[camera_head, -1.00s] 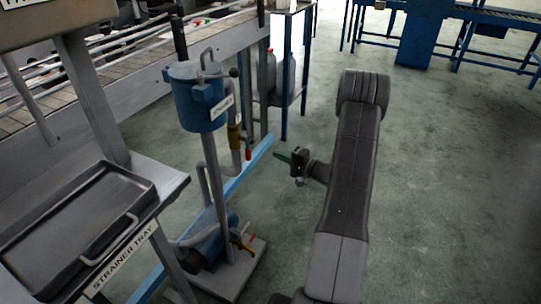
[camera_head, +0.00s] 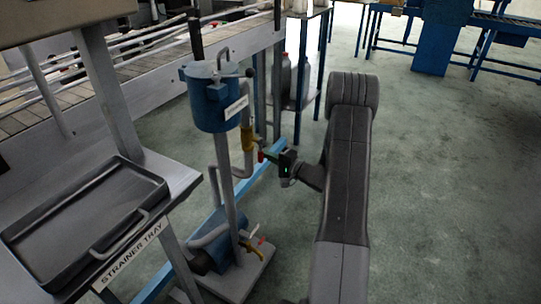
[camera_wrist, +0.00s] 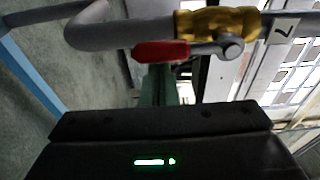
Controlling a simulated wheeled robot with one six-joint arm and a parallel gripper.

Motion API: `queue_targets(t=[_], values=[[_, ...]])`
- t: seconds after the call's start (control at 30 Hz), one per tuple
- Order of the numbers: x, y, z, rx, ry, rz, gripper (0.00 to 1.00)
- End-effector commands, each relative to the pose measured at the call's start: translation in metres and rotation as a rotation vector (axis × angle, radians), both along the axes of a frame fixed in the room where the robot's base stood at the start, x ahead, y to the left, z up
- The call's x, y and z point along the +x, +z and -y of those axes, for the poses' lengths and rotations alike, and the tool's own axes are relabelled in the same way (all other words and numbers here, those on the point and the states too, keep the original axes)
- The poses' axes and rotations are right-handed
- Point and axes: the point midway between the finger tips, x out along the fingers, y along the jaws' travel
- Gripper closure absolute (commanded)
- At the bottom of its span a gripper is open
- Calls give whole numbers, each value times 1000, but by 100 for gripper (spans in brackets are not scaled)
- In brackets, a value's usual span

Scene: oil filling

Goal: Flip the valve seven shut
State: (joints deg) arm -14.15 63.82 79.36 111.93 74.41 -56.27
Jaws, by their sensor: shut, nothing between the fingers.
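Valve seven is a yellow brass body (camera_head: 247,138) on the grey pipe beside the blue tank, with a red lever (camera_head: 261,156) hanging downward. In the wrist view the yellow body (camera_wrist: 222,22) sits next to a label reading 7 (camera_wrist: 283,29). The red lever (camera_wrist: 162,51) lies along the pipe, its pivot bolt at the right. My gripper (camera_head: 270,155) is shut and empty, just right of the lever. Its green fingers (camera_wrist: 165,85) reach up to the lever's edge in the wrist view; I cannot tell whether they touch, as the tips are partly hidden.
A second, lower valve (camera_head: 252,248) sits by the pump at the base. The strainer tray (camera_head: 140,222) is at left, a conveyor (camera_head: 150,75) behind. Open floor (camera_head: 440,180) lies to the right.

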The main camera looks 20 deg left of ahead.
Motion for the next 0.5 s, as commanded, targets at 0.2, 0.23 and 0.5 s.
queue_targets(t=[0.2,0.23,0.5], values=[[0,0,0,0,0,-2,100],[0,0,0,0,0,-4,100],[-4,-2,0,4,0,-54,100]])
